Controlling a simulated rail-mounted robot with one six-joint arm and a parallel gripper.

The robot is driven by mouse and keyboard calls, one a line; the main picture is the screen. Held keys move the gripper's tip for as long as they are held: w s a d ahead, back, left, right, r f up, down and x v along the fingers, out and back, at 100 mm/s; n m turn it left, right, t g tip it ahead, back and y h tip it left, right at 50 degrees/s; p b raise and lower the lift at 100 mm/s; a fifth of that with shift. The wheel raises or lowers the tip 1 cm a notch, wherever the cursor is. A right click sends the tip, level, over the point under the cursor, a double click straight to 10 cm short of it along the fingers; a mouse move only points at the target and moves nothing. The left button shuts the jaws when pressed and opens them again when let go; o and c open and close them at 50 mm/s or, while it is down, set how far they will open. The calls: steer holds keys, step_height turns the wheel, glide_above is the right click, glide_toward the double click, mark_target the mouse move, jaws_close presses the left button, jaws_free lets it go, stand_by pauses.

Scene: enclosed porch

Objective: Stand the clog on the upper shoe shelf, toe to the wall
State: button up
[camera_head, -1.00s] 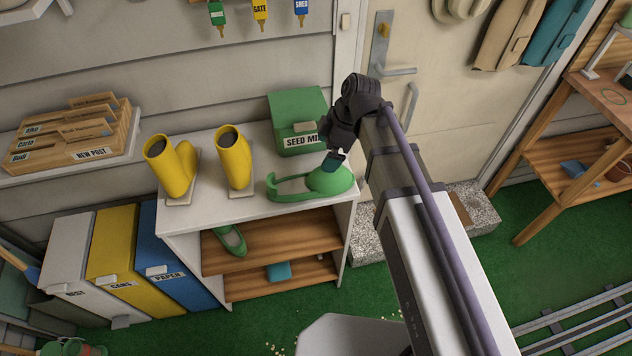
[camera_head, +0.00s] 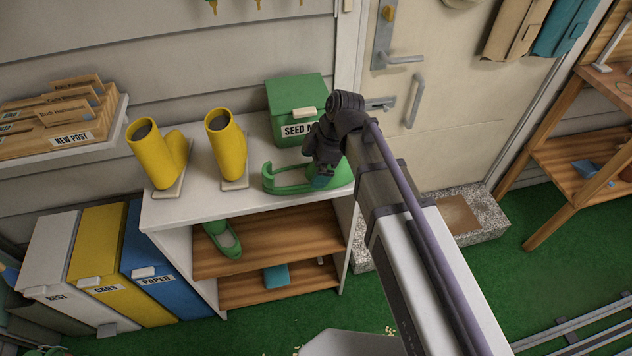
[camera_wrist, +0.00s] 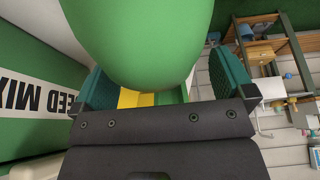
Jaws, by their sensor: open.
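A green clog (camera_head: 284,190) lies on the white top of the shoe rack (camera_head: 195,205), its rounded toe to the right and its open heel to the left. My gripper (camera_head: 322,182) is open and low over its toe end, hiding part of it. In the wrist view the clog's smooth green toe (camera_wrist: 140,40) fills the space ahead of and between the two teal fingers; I cannot tell whether they touch it. A second green clog (camera_head: 224,241) stands at the left end of the wooden upper shelf (camera_head: 285,238), which is bare to its right.
A green seed mix box (camera_head: 292,98) stands close behind the clog. Two yellow boots (camera_head: 158,158) (camera_head: 226,148) stand to the left on the rack top. A small blue thing (camera_head: 277,276) lies on the lower shelf. Bins (camera_head: 158,255) stand left of the rack.

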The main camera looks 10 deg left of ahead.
steer(key=shift+a+f, duration=0.15)
steer(key=shift+f, duration=0.15)
steer(key=shift+c, duration=0.2)
steer(key=c, duration=0.9)
